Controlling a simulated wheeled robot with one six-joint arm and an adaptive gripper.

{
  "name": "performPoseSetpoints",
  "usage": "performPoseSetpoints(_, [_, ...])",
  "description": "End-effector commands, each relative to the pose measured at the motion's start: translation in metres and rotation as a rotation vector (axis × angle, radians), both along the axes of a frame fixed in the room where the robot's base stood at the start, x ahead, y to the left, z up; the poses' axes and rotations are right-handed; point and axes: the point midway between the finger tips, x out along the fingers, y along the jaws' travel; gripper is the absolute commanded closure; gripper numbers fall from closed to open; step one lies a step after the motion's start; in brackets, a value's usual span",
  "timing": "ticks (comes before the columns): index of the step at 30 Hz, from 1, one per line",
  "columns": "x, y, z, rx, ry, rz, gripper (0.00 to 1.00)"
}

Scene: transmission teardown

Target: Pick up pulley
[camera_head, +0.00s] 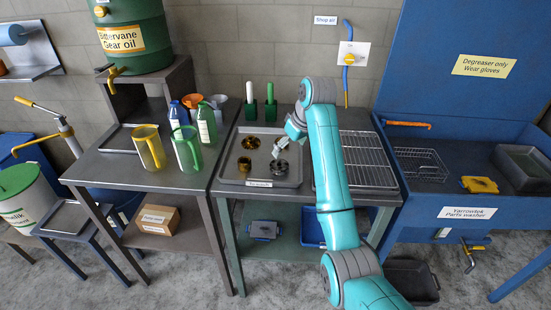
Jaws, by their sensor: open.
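My gripper (277,153) is open at the end of my teal arm. It points down just above a dark silver, round, ribbed part (279,168) that looks like the pulley. The part lies in the right half of a grey tray (233,180) on the metal bench. The fingertips are close over it; I cannot tell whether they touch it. Two brass-coloured parts share the tray: a flat toothed one (251,142) at the back and a smaller one (244,164) to the left.
A wire rack (368,160) lies right of the tray, partly behind my arm. Green holders (270,113) with upright handles stand behind the tray. Yellow and green jugs (150,148), bottles (206,123) and cups stand on the left bench. A blue parts washer (470,205) is at right.

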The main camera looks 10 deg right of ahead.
Motion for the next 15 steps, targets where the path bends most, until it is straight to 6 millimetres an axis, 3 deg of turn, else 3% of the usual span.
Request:
performPoseSetpoints(5, [0.002, 0.001, -0.005, 0.000, 0.003, 0.002, 0.03])
performPoseSetpoints(15, [0.017, 0.009, -0.046, 0.000, 0.003, 0.003, 0.03])
